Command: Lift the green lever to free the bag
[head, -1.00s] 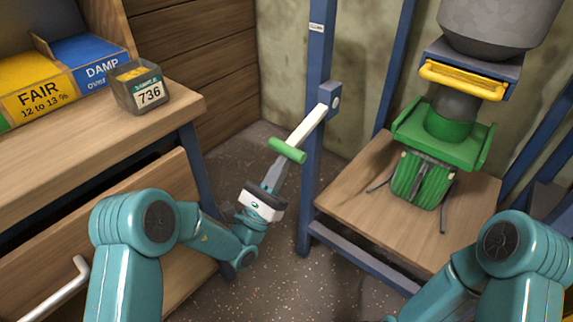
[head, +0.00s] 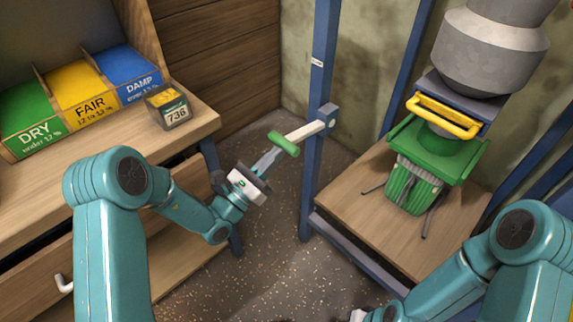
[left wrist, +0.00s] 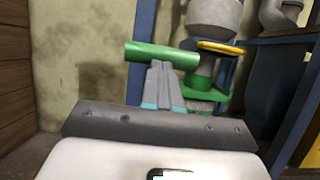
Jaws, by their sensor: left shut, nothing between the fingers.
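The green lever handle (head: 283,143) sits on the end of a white arm (head: 305,131) that pivots on a blue post and slopes down to the left. My left gripper (head: 272,155) is shut and empty, its fingertips just under the handle, seemingly against it. In the left wrist view the green handle (left wrist: 160,54) crosses above the closed fingers (left wrist: 163,85). The green bag (head: 412,188) hangs under a green collar (head: 440,150) below the grey spout. Only a pale bit of what may be my right gripper shows at the bottom edge; its fingers are hidden.
A wooden platform (head: 350,205) lies under the bag. The blue post (head: 322,60) stands between my left gripper and the bag. A yellow handle (head: 445,115) is above the collar. At left, a bench holds coloured bins (head: 85,95) and a sample box (head: 168,106).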

